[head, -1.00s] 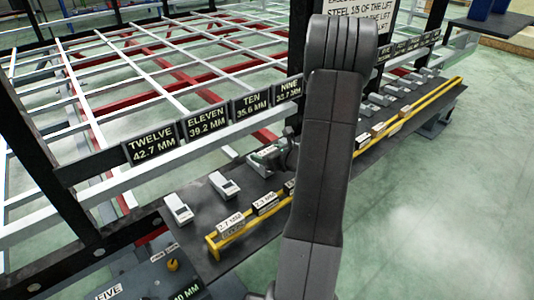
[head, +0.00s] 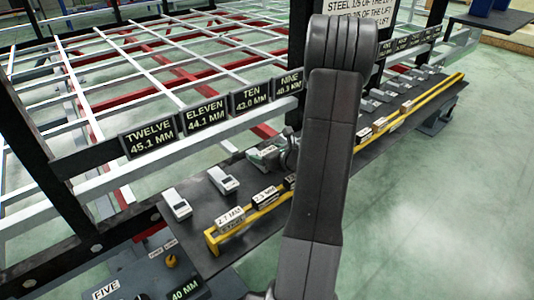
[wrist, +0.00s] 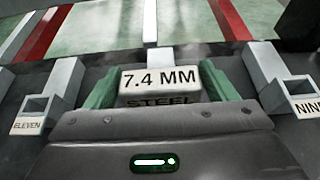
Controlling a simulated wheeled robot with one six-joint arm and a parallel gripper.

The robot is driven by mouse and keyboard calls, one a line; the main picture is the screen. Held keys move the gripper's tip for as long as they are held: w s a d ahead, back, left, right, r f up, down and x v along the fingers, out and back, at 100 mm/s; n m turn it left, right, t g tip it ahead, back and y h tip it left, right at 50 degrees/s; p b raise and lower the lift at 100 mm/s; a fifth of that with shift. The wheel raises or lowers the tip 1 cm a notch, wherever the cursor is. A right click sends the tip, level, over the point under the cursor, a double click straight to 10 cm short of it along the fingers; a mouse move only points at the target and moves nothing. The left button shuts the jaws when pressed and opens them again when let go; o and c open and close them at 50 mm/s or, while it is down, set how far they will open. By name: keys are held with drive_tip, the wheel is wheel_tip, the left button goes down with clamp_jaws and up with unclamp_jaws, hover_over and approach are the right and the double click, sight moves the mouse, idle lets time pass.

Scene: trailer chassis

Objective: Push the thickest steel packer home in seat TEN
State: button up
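The steel packer (wrist: 160,80), labelled 7.4 MM STEEL, sits between the green fingers of my gripper (wrist: 158,92) in the wrist view. The fingers lie close along both its sides and look shut on it. In the head view my gripper (head: 268,155) is partly hidden behind my arm. The TEN display (head: 251,101) reads 43.0 MM. How deep the packer sits cannot be told.
A yellow-railed rack (head: 335,160) along the dark shelf's front edge holds labelled packers, including 2.7 MM (head: 230,219) and 2.3 MM (head: 265,196). White seat blocks (head: 176,204) stand left of my gripper. The trailer frame (head: 150,65) lies behind. Green floor (head: 430,170) is open at right.

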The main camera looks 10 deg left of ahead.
sight(267, 151)
drive_tip(key=shift+o, duration=1.2)
wheel_tip(267, 151, up, 10)
drive_tip(key=p, duration=0.4)
drive_tip(key=shift+p, duration=0.4)
wheel_tip(267, 151, down, 10)
drive_tip(key=b, duration=0.5)
drive_tip(key=shift+r+p, duration=0.6)
drive_tip(key=shift+p, duration=0.05)
drive_tip(key=shift+s+a, duration=0.1)
